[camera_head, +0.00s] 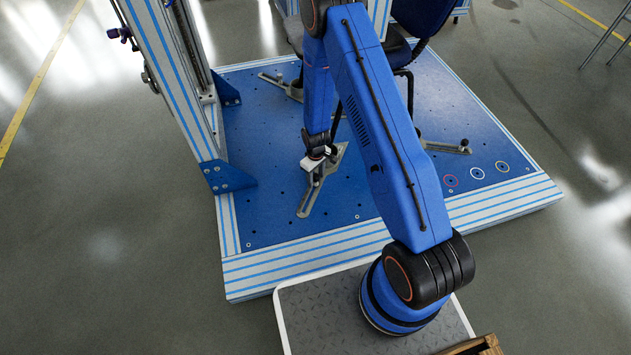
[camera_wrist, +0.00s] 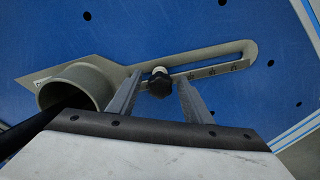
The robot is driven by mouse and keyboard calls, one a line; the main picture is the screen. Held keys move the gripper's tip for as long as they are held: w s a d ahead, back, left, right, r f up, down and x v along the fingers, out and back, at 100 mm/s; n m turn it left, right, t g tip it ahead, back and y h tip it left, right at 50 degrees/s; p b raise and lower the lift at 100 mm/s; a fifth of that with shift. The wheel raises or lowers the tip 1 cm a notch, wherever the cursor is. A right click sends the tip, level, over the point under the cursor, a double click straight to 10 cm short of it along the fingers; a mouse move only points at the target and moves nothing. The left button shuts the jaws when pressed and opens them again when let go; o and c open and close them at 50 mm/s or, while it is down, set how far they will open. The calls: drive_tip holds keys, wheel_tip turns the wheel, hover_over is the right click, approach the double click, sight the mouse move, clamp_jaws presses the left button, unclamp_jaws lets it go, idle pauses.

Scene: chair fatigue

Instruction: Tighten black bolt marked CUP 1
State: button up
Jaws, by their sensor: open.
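A black bolt (camera_wrist: 159,84) with a knobbed head sits in the slot of a grey metal bracket (camera_wrist: 232,55) in the wrist view. The bracket carries a round cup (camera_wrist: 88,82) at its left end, with a dark chair leg in it. A small mark on the bracket is too small to read. My gripper (camera_wrist: 160,76) is open, one finger on each side of the bolt; I cannot tell whether they touch it. In the head view my gripper (camera_head: 318,163) is low over the bracket (camera_head: 309,198), and the bolt is hidden.
A blue platform (camera_head: 270,215) bears the brackets and a dark chair (camera_head: 420,18). Another bracket (camera_head: 445,147) with a black bolt lies at right, and one (camera_head: 272,78) at the back. A striped frame post (camera_head: 168,80) stands at left. The platform's front left is clear.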

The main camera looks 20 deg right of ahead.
drive_tip(key=shift+n, duration=0.9)
drive_tip(key=n, duration=0.3)
drive_tip(key=shift+n, duration=0.5)
drive_tip(key=n, duration=0.4)
clamp_jaws()
drive_tip(key=shift+m, duration=2)
